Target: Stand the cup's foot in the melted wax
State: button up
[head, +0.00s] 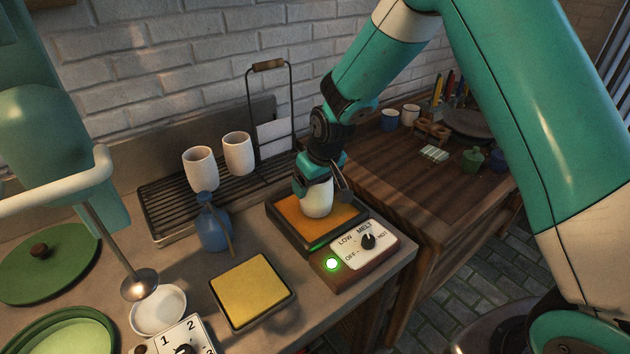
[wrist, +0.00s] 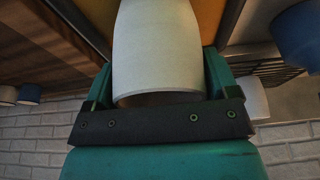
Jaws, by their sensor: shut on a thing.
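The white cup (head: 317,204) is held over the wax pan (head: 284,236), at or just above the amber wax (head: 290,208), which looks melted. I cannot tell whether its foot touches the wax. My gripper (head: 318,184) is shut on the cup from above. In the wrist view my gripper (wrist: 160,88) has a green finger on each side of the cup (wrist: 157,45), with its rim toward the palm. The amber wax (wrist: 210,18) shows beyond the cup; its foot is out of that frame.
The pan's control panel (head: 353,253) has a lit green lamp and a knob (head: 368,241) near MELT. A yellow slab in a tray (head: 254,290), a blue bottle (head: 212,228) and a rack (head: 170,212) with two white cups stand left. A wooden table (head: 385,165) is at right.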

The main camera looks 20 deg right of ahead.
jog(key=shift+f, duration=0.4)
jog(key=shift+r, duration=0.15)
dwell(1.2)
jog(key=shift+r+p, duration=1.65)
jog(key=shift+r, duration=0.8)
notch_tip(320, 180, up, 4)
jog(key=p, duration=0.3)
